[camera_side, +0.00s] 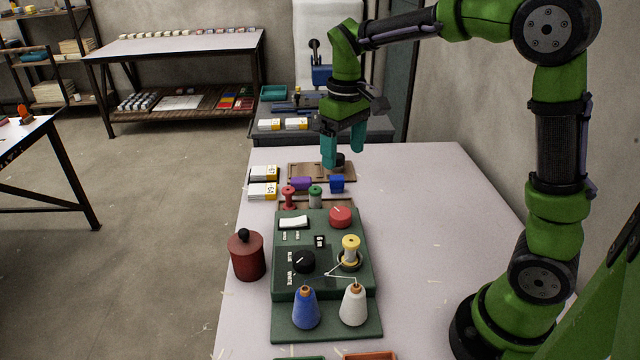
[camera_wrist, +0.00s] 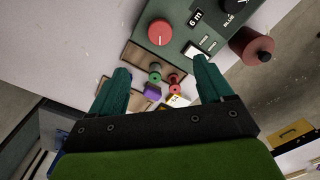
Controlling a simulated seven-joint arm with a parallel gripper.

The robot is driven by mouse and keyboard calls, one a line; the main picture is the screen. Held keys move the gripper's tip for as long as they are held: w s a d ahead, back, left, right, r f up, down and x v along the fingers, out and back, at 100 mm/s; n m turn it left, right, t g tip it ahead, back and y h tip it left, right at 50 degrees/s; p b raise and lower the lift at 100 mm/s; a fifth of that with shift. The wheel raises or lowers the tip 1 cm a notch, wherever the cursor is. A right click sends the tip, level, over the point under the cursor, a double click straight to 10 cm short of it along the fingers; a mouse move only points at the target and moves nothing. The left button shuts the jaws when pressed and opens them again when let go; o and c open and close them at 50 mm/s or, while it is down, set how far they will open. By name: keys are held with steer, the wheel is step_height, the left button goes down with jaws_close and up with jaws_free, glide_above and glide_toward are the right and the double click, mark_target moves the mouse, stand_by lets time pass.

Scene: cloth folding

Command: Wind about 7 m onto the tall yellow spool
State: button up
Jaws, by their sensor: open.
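The green winding machine (camera_side: 286,255) stands on the table. The yellow spool (camera_side: 350,251) is upright on its round seat at the right of the machine. A pale line runs from near the spool's base toward the white thread cone (camera_side: 353,305); a blue cone (camera_side: 306,308) stands beside it. The small display (camera_side: 320,241) reads 6 m, also in the wrist view (camera_wrist: 195,18). My gripper (camera_side: 343,160) is open and empty, high behind the machine.
Behind the machine are a red spool (camera_side: 288,197), a green spool (camera_side: 315,197), a purple block (camera_side: 300,184) and a blue block (camera_side: 337,184). Yellow-and-white boxes (camera_side: 263,190) lie at the left edge. A dark red canister (camera_side: 247,258) stands left. The table's right side is clear.

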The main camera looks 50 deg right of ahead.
mark_target(341, 213)
step_height(341, 213, down, 15)
steer(key=shift+f, duration=0.2)
stand_by(0.3)
steer(key=c, duration=1)
steer(key=shift+m, duration=1)
steer(key=shift+c, duration=0.2)
steer(key=o, duration=1)
steer(key=shift+o, duration=0.2)
step_height(341, 213, up, 17)
